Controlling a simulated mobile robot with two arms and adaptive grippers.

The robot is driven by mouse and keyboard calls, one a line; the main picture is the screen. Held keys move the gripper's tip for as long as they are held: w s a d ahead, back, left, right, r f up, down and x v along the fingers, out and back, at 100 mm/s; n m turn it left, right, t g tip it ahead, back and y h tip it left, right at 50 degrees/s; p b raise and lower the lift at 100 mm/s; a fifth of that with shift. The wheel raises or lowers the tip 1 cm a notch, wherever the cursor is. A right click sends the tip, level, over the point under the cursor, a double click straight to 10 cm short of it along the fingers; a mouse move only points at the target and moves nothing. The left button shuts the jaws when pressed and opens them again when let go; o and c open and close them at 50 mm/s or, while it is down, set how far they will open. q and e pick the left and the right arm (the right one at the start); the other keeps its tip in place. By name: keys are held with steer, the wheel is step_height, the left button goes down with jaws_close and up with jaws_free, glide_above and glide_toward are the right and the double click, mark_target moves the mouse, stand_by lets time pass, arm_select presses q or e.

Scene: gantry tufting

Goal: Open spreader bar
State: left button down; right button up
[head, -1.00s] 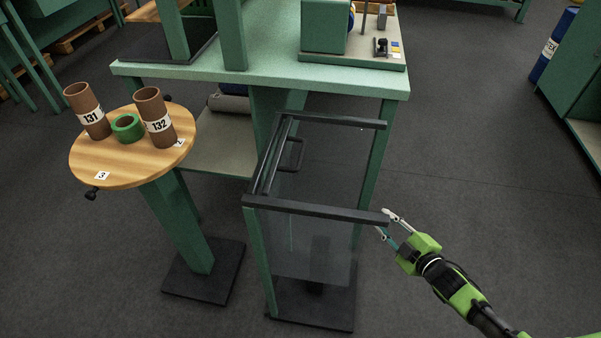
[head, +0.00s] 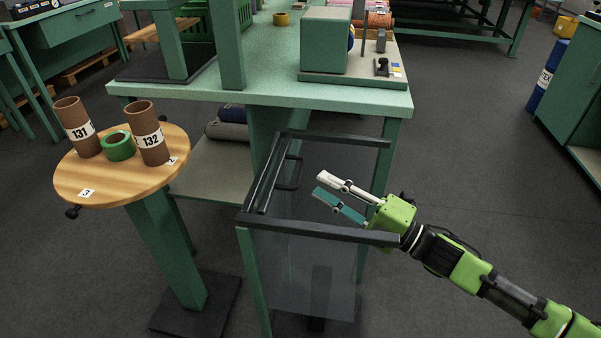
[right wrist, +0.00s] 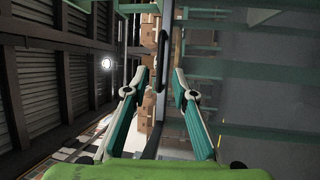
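What looks like the spreader bar (head: 268,180) is a dark bar along the left side of a black-topped frame, with a small loop handle (head: 297,180) on its inner side. My right gripper (head: 320,184) is open and empty. It reaches over the frame's front rail from the right, with its fingers pointing left towards the handle and a short gap between. In the right wrist view the two teal and white fingers (right wrist: 158,82) are apart, and the dark bar (right wrist: 165,40) shows beyond them. My left gripper is not in view.
The frame's front rail (head: 320,229) runs under my right wrist, with clear panels below. The back rail (head: 340,138) lies beyond. A green table (head: 260,93) stands behind. A round wooden stand (head: 120,187) with brown tubes is at the left. The floor at right is free.

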mark_target(301, 171)
steer(key=x, duration=0.7)
jaws_close()
